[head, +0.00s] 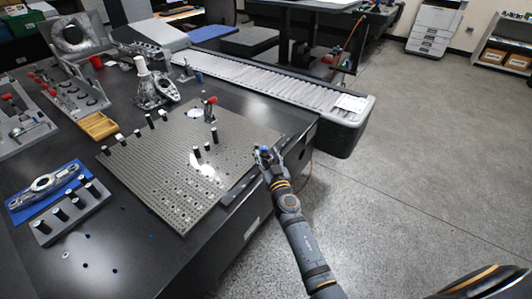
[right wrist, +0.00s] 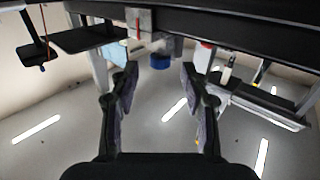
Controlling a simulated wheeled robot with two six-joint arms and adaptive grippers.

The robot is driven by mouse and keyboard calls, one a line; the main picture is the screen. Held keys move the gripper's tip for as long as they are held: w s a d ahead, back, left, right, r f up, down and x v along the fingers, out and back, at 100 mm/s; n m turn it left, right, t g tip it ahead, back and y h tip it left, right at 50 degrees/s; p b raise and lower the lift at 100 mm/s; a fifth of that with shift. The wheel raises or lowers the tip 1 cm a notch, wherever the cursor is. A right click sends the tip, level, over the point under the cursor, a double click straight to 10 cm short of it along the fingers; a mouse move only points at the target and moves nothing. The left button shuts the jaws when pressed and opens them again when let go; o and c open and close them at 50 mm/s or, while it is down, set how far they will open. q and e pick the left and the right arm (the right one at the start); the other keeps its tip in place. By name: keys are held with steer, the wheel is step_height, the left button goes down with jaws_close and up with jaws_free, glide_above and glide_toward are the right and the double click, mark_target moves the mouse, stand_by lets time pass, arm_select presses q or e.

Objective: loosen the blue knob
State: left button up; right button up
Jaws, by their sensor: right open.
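The blue knob (right wrist: 160,61) shows in the right wrist view, centred in the gap between my fingertips, below a grey block. Neither finger visibly touches it. How far it lies from the fingertips I cannot tell. In the head view a small bit of blue (head: 264,149) shows at my right gripper (head: 268,154), beside the right edge of the black table (head: 240,222). The right gripper is open and empty. It also shows in the right wrist view (right wrist: 159,69). My left gripper is not in view.
A perforated metal plate (head: 165,180) with black posts lies on the table. A red-handled clamp (head: 210,108) stands near its far corner. A long tray-like conveyor (head: 265,82) lies beyond the table. The grey floor (head: 430,150) at the right is clear.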

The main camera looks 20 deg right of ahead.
steer(key=shift+w, duration=0.85)
jaws_close()
